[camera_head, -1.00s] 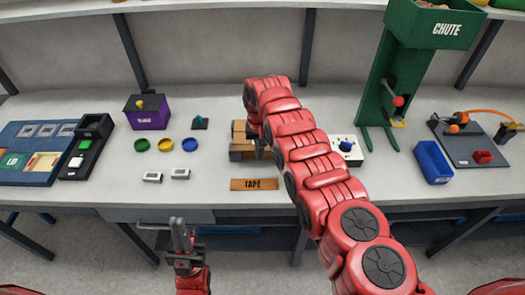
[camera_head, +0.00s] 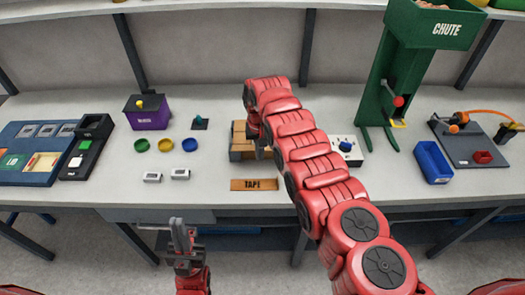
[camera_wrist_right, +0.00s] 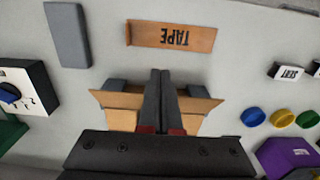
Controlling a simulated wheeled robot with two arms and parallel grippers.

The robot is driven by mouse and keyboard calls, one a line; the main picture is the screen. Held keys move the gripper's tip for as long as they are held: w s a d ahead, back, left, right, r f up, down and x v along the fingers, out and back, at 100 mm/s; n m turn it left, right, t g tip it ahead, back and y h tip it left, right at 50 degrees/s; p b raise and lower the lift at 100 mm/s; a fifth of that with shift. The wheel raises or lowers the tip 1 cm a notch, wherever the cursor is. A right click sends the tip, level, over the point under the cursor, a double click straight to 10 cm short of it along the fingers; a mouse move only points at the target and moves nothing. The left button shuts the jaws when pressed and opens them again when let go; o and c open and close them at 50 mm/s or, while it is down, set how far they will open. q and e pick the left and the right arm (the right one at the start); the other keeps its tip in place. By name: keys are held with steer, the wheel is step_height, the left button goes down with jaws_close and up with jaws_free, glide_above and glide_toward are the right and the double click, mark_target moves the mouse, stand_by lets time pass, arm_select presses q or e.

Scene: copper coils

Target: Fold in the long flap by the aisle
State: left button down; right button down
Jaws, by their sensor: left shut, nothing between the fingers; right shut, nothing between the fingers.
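A small open cardboard box (camera_head: 237,153) stands on the bench, partly hidden behind my right arm. In the right wrist view, its brown flaps show to the left (camera_wrist_right: 117,99) and right (camera_wrist_right: 198,105) of my fingers. My right gripper (camera_wrist_right: 160,72) is shut and empty, its fingers reaching over the middle of the box. The fingers hide the box's middle, so I cannot tell whether they touch a flap. My left gripper (camera_head: 178,222) is shut and empty, in front of the bench's front edge and away from the box.
A brown TAPE strip (camera_head: 254,184) lies between the box and the front edge. Two small white blocks (camera_head: 152,177), coloured discs (camera_head: 165,145) and a purple box (camera_head: 148,114) lie left. A white knob unit (camera_head: 347,152), green chute (camera_head: 386,85) and blue bin (camera_head: 433,162) stand right.

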stand_by(0.4)
steer(key=shift+f+b, duration=0.8)
steer(key=shift+f, duration=0.05)
